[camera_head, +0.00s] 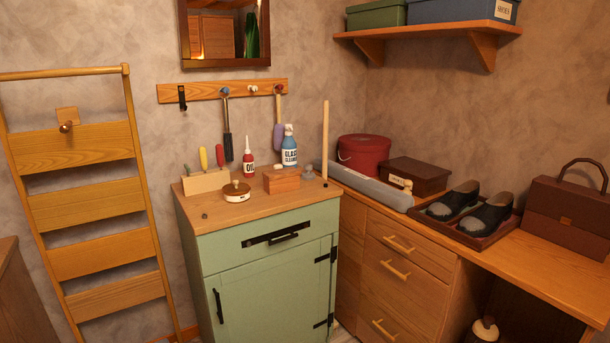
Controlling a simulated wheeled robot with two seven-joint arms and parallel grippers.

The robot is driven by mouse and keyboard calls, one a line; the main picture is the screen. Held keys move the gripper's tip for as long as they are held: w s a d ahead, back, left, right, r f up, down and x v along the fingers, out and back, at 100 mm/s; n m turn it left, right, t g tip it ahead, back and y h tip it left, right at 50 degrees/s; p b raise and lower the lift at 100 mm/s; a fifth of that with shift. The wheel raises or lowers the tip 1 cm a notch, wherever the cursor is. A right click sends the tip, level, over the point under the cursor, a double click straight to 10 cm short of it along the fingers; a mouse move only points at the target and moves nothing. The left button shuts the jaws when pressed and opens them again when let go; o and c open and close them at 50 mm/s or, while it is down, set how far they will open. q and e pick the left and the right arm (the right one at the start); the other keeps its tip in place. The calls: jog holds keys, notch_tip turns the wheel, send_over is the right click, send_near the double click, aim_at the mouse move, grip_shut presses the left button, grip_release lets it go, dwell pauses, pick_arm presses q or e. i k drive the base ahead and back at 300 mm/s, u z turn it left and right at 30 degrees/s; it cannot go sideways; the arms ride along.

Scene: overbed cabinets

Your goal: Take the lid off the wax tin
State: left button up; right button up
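A small round tin (238,198), which looks like the wax tin, sits on the wooden top of the green cabinet, near its front left. It has a pale body. Its brown lid (231,189) rests on top, with a small knob. No label on it can be read. Neither of my grippers shows in the head view.
Behind the tin stand a wooden holder (205,182) with coloured handles, a red oil bottle (248,160) and a blue glass cleaner bottle (289,150). A wooden box (282,181) stands to its right. The cabinet top (215,220) in front is mostly clear.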

aim_at(236, 188)
jog(key=z, duration=0.6)
jog(key=i, duration=1)
